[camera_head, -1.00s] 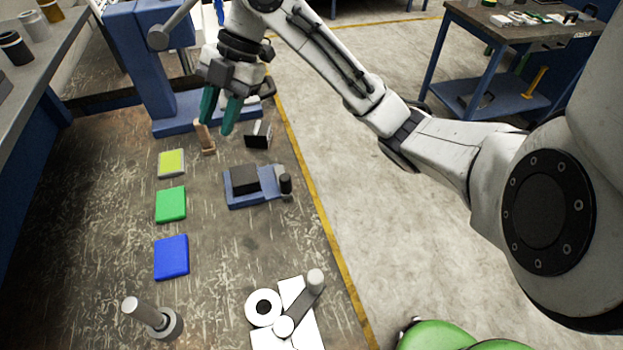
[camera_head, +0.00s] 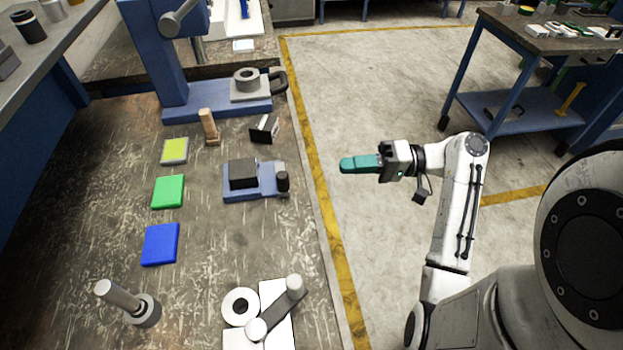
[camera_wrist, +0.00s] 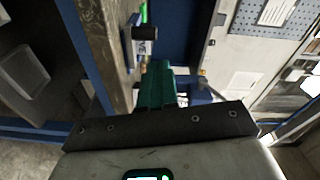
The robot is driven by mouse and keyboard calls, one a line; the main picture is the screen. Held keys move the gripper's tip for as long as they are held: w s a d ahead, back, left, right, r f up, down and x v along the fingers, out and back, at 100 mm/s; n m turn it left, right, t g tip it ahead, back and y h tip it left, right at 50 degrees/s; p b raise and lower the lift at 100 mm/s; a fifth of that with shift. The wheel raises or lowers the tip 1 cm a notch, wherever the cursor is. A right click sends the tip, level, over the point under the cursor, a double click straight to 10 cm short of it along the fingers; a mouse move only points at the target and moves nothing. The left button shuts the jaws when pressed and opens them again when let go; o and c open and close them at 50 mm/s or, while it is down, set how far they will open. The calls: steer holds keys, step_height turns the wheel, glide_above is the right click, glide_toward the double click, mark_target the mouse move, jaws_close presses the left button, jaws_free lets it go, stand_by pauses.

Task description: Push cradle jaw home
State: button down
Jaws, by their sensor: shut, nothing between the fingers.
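The cradle (camera_head: 232,194) is a low blue base on the workbench, with a dark square block (camera_head: 243,173) on it. At its right end stands a dark round knob (camera_head: 282,182), near the bench's right edge. I cannot tell which part is the jaw or whether a gap is left. My gripper (camera_head: 345,164) is shut and empty, its teal fingers pointing left. It is off the bench's right side, right of the cradle and apart from it. The wrist view shows the teal fingers (camera_wrist: 157,86) together, with a dark cylinder (camera_wrist: 144,33) beyond them.
A blue stand (camera_head: 155,60) is at the back. A wooden peg (camera_head: 209,127) and a small black-and-white piece (camera_head: 264,129) stand behind the cradle. Yellow, green and blue pads (camera_head: 160,244) lie left. A lever fixture (camera_head: 277,312) is nearer.

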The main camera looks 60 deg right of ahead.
mark_target(286, 183)
steer(key=s+f+m, duration=0.1)
steer(key=s+m, duration=0.1)
steer(key=s, duration=0.1)
steer(key=s+f+m+t+h, duration=0.1)
steer(key=shift+s+f+m, duration=0.15)
steer(key=shift+f+m, duration=0.15)
steer(key=shift+f, duration=0.05)
steer(key=p+x, duration=0.1)
steer(key=x, duration=1.3)
steer(key=shift+d+p, duration=0.15)
steer(key=shift+p, duration=0.2)
steer(key=shift+a+p+x, duration=0.15)
steer(key=shift+p+x, duration=0.1)
steer(key=shift+x, duration=0.8)
steer(key=shift+a+p+x, duration=0.15)
steer(key=shift+p+x, duration=0.05)
steer(key=shift+x, duration=0.85)
steer(key=shift+s, duration=0.1)
